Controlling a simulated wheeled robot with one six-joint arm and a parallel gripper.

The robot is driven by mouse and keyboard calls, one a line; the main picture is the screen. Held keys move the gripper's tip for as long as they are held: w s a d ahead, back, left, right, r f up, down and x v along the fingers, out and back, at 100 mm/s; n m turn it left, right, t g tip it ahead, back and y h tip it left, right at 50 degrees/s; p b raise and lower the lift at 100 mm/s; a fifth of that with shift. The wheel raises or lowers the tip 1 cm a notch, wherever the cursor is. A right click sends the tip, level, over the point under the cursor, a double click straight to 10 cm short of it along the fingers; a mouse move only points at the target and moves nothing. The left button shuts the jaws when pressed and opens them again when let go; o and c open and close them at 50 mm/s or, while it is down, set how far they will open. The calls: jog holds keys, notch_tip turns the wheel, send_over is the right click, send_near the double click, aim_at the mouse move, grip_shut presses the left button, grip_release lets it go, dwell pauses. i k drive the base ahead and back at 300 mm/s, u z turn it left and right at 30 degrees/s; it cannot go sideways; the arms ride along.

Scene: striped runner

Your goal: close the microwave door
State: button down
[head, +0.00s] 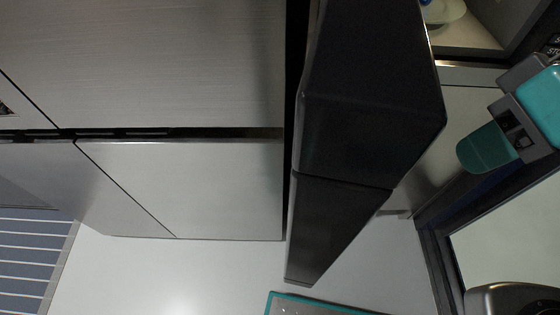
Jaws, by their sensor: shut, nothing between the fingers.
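A large dark slab (365,90) stands out in the middle of the head view and looks like the microwave door, but I cannot be sure. To its right, at the top edge, an open compartment (468,38) shows a pale floor and may be the microwave's inside. A pale plate with something blue on it (442,10) is partly cut off there. My gripper (487,148), teal and grey, is at the right, apart from the slab in the picture. It is shut and nothing shows in it. Any handle or hinge is hidden or unclear.
Brushed-metal cabinet fronts (180,185) fill the left. A blue striped runner (35,260) lies at lower left. Pale floor (170,280) is clear at the bottom. A teal-edged flat thing (320,305) is cut off below. A dark-framed pale panel (510,235) stands at right.

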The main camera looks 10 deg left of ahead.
aim_at(370, 104)
jog(key=z, duration=2.45)
jog(key=k, duration=2.3)
jog(key=u, duration=2.1)
